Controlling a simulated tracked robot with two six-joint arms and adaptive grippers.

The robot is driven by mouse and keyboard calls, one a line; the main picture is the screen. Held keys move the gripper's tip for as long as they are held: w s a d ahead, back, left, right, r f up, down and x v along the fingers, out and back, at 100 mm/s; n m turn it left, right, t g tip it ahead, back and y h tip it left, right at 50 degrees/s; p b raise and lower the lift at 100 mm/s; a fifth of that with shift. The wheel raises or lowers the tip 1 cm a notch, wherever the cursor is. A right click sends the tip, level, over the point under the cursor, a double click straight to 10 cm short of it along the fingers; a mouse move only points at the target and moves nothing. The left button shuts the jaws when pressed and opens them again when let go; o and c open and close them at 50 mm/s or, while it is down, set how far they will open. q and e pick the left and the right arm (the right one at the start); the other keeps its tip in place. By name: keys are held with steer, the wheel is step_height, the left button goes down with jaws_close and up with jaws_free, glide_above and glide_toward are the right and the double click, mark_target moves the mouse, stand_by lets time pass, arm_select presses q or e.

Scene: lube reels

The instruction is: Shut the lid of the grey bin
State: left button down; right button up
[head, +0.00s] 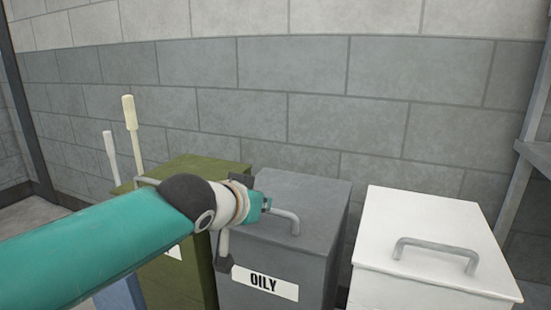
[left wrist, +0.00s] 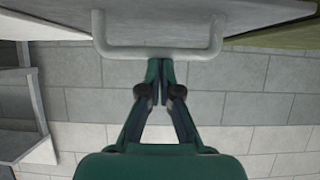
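The grey bin (head: 318,270) stands in the middle of the head view, with a white label reading "OILY" on its front. Its grey lid (head: 300,187) lies over the top, and I see no open gap, though my arm hides part of the front edge. The lid's bar handle (head: 287,216) is partly hidden by my left gripper (head: 266,203). In the left wrist view the handle (left wrist: 160,52) crosses above the gripper (left wrist: 160,64). The fingers are together at the bar; I cannot tell whether they touch it. My right gripper is not in view.
A green bin (head: 205,168) stands close on the left, partly behind my arm, and a white bin (head: 430,220) with a handle stands on the right. Two pale handles (head: 130,112) rise at the left. A grey block wall (head: 330,110) is behind the bins.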

arm_select(q)
steer(key=s+a+r, duration=0.2)
steer(key=s+a, duration=0.2)
steer(key=s, duration=0.4)
steer(key=w+a+f+n+g+y, duration=0.1)
steer(key=a+f+g, duration=0.2)
steer(key=f, duration=1.3)
steer(key=a+f+n+g+y, duration=0.2)
steer(key=a+f+g, duration=0.15)
steer(key=f, duration=1.35)
steer(key=s+d+f+n+g+h, duration=0.3)
steer(key=s+f+g, duration=0.1)
steer(key=s+f, duration=1.85)
step_height(320, 180, up, 36)
steer(key=w+p, duration=0.1)
steer(key=p, duration=3.7)
steer(key=shift+w+d, duration=0.2)
steer(key=shift+w, duration=0.05)
steer(key=shift+r, duration=0.1)
